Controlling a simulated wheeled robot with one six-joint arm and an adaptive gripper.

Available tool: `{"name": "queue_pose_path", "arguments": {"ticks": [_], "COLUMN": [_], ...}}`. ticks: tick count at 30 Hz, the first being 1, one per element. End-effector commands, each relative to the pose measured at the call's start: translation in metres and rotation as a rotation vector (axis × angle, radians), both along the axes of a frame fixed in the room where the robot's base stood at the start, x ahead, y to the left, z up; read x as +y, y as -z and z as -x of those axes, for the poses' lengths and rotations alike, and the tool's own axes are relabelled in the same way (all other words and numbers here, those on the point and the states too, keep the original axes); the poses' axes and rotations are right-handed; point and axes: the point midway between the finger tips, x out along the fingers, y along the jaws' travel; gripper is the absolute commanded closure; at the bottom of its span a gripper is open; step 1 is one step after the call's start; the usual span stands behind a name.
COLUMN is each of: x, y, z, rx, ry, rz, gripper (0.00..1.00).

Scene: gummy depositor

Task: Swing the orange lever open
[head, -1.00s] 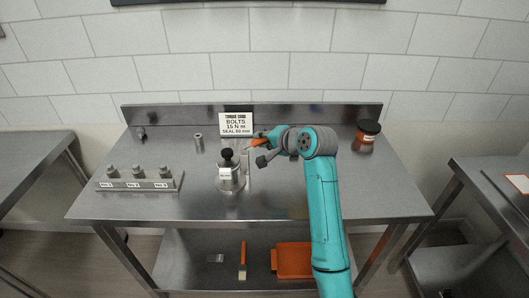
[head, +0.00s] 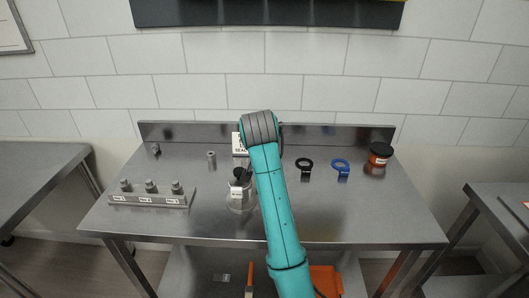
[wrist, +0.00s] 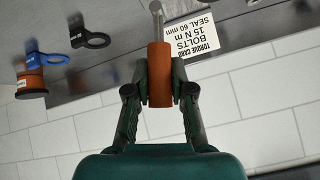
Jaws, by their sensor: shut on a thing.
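The orange lever (wrist: 159,88) is a round orange grip on a thin metal rod, seen in the wrist view. My gripper (wrist: 160,72) is shut on this grip, with one finger on each side. In the head view my teal arm hides both the gripper and the lever. The metal depositor (head: 238,200) with a black knob stands on the steel bench, just left of my arm and partly behind it. How far the lever is turned relative to the depositor cannot be told.
A torque card (wrist: 194,36) stands at the bench's back, near the lever. A black ring clamp (head: 304,164), a blue ring clamp (head: 341,166) and an orange jar (head: 380,154) are to the right. A labelled block with pegs (head: 150,195) is at left. The right front bench is clear.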

Motion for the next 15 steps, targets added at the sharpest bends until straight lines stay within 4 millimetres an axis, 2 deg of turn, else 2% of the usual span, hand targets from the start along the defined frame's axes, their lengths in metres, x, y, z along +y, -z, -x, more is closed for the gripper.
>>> {"name": "queue_pose_path", "arguments": {"ticks": [15], "x": [0.0049], "y": [-0.0002], "z": [-0.0002], "rx": [0.0], "ry": [0.0], "rz": [0.076], "gripper": [1.0]}}
